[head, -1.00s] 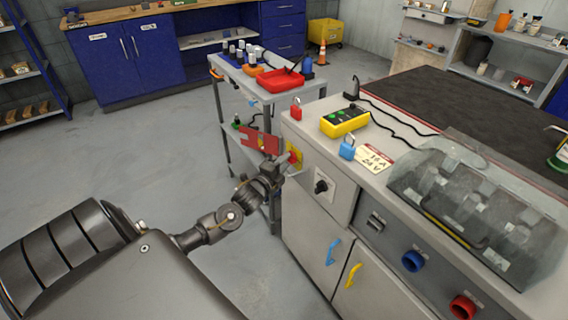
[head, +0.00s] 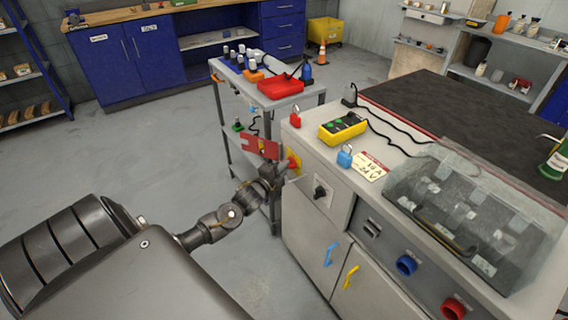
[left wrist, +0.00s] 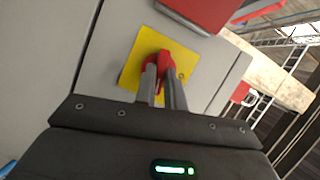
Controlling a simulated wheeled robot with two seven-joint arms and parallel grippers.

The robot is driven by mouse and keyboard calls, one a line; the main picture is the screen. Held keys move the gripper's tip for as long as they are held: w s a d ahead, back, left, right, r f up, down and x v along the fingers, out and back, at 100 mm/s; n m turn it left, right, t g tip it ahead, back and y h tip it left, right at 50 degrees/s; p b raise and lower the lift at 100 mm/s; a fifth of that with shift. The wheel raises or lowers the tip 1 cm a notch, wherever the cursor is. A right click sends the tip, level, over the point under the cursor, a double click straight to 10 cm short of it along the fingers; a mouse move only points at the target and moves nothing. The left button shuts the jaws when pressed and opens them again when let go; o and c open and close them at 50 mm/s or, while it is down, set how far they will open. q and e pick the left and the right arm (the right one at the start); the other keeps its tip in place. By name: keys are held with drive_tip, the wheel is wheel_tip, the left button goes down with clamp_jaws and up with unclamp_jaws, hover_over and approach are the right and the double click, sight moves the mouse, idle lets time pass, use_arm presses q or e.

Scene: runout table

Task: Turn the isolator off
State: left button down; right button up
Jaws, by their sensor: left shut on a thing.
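The isolator is a red rotary handle (left wrist: 164,57) on a yellow plate (left wrist: 130,70), on the end face of the grey cabinet. In the head view its yellow plate and red knob (head: 293,163) show at the cabinet's left corner. My left gripper (left wrist: 163,82) is shut on the red handle, with a finger on each side of it in the left wrist view. In the head view my left gripper (head: 279,172) reaches the isolator from the left. The fingers hide part of the handle. My right gripper is not in view.
A red notched plate (head: 261,147) shows just above the gripper. A black rotary knob (head: 320,192) is on the cabinet front. Red (head: 295,118) and blue (head: 344,156) padlocks and a yellow button box (head: 342,128) are on top. A grey cart (head: 228,72) stands behind.

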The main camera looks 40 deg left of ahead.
use_arm(q)
drive_tip(key=shift+a+r+n+g+h+p, duration=0.15)
drive_tip(key=shift+n+g+h+p, duration=0.65)
drive_tip(key=shift+n+p, duration=1)
drive_tip(key=shift+a+r+n+g+h+p, duration=0.1)
drive_tip(key=shift+n+g+h+p, duration=0.65)
drive_tip(key=shift+n+p, duration=1.05)
drive_tip(key=shift+a+r+n+g+h+p, duration=0.15)
drive_tip(key=shift+n+g+h+p, duration=0.6)
drive_tip(key=shift+n+p, duration=1.05)
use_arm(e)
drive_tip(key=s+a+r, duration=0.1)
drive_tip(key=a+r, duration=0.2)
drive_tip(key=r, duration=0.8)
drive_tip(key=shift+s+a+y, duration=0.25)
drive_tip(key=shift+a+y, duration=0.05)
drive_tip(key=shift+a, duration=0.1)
use_arm(q)
drive_tip(key=shift+f+h, duration=0.1)
drive_tip(key=shift+h, duration=0.3)
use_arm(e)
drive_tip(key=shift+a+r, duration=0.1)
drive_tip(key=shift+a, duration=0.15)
use_arm(q)
drive_tip(key=c, duration=1.5)
unclamp_jaws()
drive_tip(key=shift+w, duration=0.1)
drive_tip(key=shift+t, duration=0.3)
